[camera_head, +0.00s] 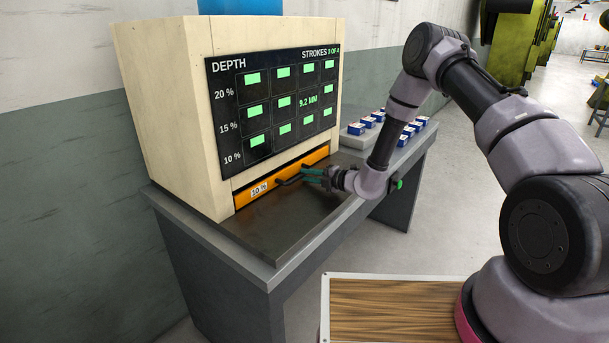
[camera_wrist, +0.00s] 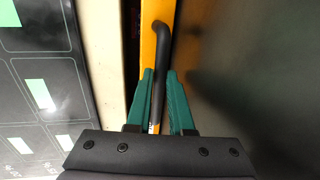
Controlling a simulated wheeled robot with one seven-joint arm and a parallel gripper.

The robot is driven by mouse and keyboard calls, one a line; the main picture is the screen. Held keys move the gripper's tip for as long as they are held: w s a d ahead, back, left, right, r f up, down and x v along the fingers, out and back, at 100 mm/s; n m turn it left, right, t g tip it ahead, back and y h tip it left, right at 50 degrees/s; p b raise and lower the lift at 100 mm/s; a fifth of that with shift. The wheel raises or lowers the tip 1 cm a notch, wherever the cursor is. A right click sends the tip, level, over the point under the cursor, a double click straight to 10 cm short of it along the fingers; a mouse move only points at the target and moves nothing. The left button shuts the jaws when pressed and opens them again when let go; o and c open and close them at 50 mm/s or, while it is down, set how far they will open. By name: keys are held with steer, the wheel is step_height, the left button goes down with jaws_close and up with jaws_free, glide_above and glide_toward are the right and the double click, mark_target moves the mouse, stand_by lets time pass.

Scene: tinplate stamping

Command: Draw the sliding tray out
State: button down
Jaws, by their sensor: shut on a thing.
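The inside of the tray is hidden.
The cream cabinet (camera_head: 165,115) carries a black panel (camera_head: 275,95) reading DEPTH and STROKES. It stands on a dark grey table (camera_head: 290,225), bare in front of the tray. Several blue-and-white boxes (camera_head: 367,122) stand to the right. A wood-topped surface (camera_head: 390,310) is in the foreground.

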steer(key=v, duration=0.3)
steer(key=f+v, duration=0.1)
steer(key=v, duration=0.3)
steer(key=f+v, duration=0.1)
steer(key=v, duration=0.3)
steer(key=shift+s+d+f, duration=0.15)
steer(key=shift+d, duration=0.1)
steer(key=c, duration=1.1)
jaws_free()
steer(key=v, duration=1)
steer(key=shift+s+d, duration=0.2)
steer(key=shift+d, duration=0.1)
